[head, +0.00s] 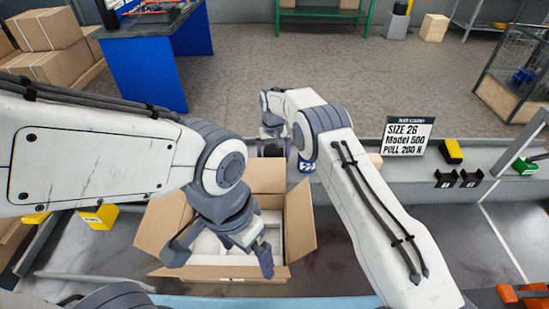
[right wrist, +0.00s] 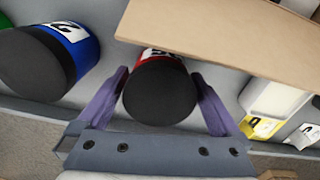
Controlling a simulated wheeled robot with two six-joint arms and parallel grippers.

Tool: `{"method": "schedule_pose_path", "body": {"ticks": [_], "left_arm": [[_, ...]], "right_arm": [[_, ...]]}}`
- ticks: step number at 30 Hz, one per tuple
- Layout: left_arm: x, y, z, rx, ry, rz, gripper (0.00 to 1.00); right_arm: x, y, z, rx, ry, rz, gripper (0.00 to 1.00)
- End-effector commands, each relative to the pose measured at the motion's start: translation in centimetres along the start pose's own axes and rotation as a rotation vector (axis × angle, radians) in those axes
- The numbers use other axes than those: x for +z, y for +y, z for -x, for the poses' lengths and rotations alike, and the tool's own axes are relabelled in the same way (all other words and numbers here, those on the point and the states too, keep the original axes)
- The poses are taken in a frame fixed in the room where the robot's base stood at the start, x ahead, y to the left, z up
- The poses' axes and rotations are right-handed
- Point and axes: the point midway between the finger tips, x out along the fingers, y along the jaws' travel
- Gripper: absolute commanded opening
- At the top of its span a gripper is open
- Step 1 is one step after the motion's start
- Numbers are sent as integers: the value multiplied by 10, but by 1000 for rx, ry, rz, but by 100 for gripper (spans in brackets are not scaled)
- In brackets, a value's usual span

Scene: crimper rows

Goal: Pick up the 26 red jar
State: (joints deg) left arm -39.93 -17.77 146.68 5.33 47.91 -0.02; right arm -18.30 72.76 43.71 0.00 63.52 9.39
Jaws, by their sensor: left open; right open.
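In the right wrist view a red jar (right wrist: 160,88) with a black lid stands between the two purple fingers of my right gripper (right wrist: 163,100). The fingers are open on either side of it, and a gap shows at the right finger. Its white label is mostly cut off, so I cannot read the full number. In the head view my right gripper (head: 272,148) is at the back shelf, and I cannot make out the red jar there. My left gripper (head: 220,258) is open and empty over the open cardboard box (head: 160,222).
A blue jar (right wrist: 70,45) stands close left of the red one; it also shows in the head view (head: 306,165). A sign (head: 407,137) reads SIZE 26.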

Motion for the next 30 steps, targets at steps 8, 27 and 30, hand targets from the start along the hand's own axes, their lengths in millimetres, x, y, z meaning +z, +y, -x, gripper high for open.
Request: {"method": "schedule_pose_path", "body": {"ticks": [8,27,30], "left_arm": [[0,0,0,0,0,0,100],[0,0,-7,0,0,0,100],[0,-1,-9,0,0,0,100]], "right_arm": [[0,1,0,0,0,-1,27],[-2,0,43,-1,8,-1,0],[-2,0,63,-1,8,-1,0]]}}
